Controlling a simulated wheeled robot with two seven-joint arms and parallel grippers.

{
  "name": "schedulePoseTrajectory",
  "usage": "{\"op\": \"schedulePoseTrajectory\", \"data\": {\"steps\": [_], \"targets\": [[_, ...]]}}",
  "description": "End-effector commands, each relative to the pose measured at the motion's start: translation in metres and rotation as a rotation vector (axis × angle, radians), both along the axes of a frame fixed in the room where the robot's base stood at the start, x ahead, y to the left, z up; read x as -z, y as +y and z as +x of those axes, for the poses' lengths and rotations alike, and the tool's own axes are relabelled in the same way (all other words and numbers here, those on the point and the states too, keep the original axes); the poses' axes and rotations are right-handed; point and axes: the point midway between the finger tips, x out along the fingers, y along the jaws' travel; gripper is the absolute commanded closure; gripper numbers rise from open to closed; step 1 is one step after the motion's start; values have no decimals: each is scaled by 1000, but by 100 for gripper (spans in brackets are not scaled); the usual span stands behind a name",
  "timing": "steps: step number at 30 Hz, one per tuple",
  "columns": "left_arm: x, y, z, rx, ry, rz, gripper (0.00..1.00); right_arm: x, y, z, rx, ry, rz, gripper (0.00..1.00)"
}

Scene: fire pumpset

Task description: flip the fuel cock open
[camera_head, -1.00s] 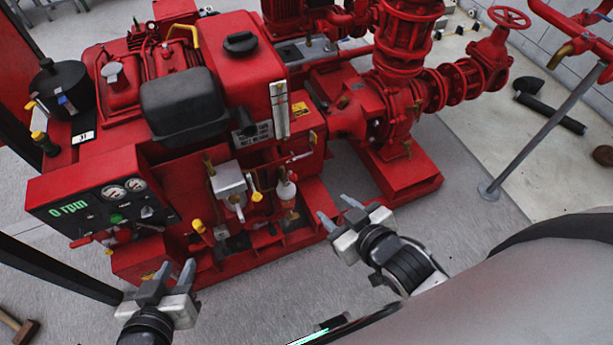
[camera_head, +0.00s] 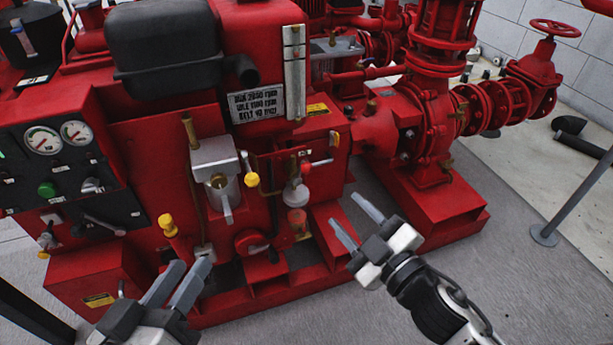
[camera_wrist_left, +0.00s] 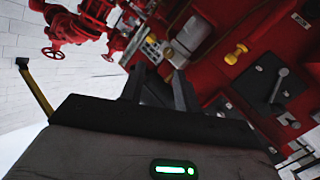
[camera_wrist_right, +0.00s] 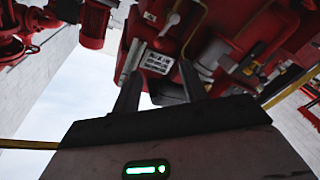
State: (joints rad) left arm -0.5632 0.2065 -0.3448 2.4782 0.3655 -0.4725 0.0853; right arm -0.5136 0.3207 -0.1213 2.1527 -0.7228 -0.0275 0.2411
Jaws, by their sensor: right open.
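The red pumpset engine (camera_head: 160,150) fills the left and middle of the head view. I cannot tell surely which is the fuel cock. My left gripper (camera_head: 190,264) is open and empty, low in front of the engine. My right gripper (camera_head: 347,211) is open and empty, right of the filter.
The gauge panel (camera_head: 60,160) is at the left. A yellow-capped fitting (camera_head: 168,225) stands just above my left gripper. The red base rail (camera_head: 230,305) runs low across the front. Bare concrete floor (camera_head: 520,280) lies to the right.

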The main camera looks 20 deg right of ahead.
Motion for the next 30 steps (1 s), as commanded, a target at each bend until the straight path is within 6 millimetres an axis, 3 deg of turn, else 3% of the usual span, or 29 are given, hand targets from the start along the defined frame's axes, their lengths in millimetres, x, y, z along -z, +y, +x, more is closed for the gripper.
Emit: {"op": "schedulePoseTrajectory", "data": {"steps": [18, 24, 30], "targets": [[-3, -2, 0, 9, -11, -69, 68, 0, 29, 117, 2, -1, -1, 57], [-5, -3, 0, 9, -22, -87, 68, 0, 34, 137, 3, 2, 2, 57], [-8, -2, 1, 9, -30, -93, 68, 0, 36, 142, 2, 5, 2, 57]]}}
